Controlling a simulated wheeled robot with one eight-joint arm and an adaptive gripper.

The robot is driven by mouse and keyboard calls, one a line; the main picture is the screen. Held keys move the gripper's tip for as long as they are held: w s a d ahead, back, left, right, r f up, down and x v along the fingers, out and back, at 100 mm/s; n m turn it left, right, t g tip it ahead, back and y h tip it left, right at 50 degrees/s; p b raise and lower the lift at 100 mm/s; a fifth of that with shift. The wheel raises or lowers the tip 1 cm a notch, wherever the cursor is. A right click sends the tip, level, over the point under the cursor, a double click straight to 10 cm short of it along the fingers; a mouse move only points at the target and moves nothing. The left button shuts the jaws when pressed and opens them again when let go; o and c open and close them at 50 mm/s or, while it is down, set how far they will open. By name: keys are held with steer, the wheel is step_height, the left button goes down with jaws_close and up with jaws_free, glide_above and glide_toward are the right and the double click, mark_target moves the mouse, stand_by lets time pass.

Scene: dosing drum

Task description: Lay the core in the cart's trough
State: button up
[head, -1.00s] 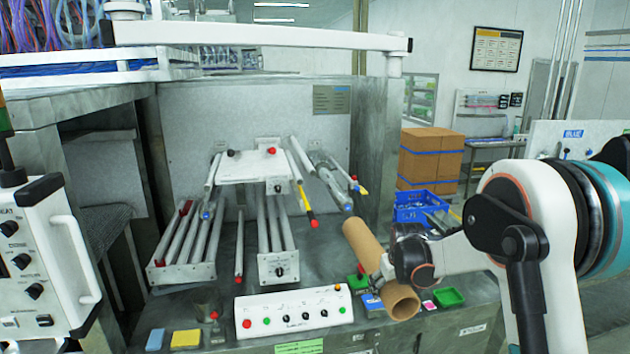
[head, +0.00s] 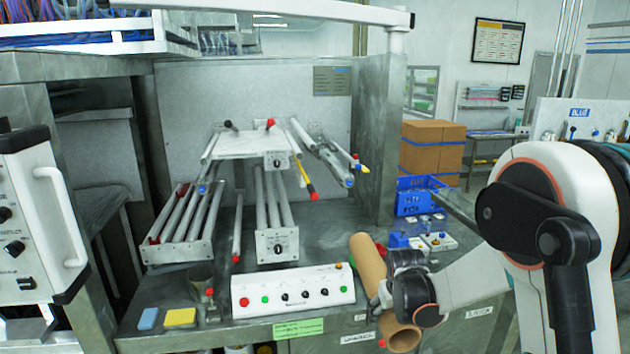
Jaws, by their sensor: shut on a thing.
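The core is a brown cardboard tube (head: 369,264). It is tilted, with its open end toward me at the lower right of the bench. My gripper (head: 384,296) is shut on the tube from the right; its fingertips are mostly hidden behind the wrist and against the tube. The tube is in front of the bench's right part and covers some of it. I cannot make out a cart or its trough for certain in this view.
A metal bench holds a roller machine (head: 240,145) and a white control box (head: 292,291). A blue crate (head: 420,196) and cardboard boxes (head: 432,150) stand behind at the right. A white cabinet with knobs (head: 38,215) is close at the left. Yellow (head: 180,317) and blue pads lie at the bench's front.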

steer(key=s+f+b, duration=0.7)
steer(key=f+b, duration=0.2)
steer(key=f, duration=0.2)
steer(key=s+a+f+m+b, duration=0.1)
steer(key=s+f+b, duration=0.7)
steer(key=f, duration=0.3)
steer(key=shift+s+m+h+b, duration=0.3)
steer(key=shift+h+b, duration=0.1)
steer(key=shift+b, duration=0.35)
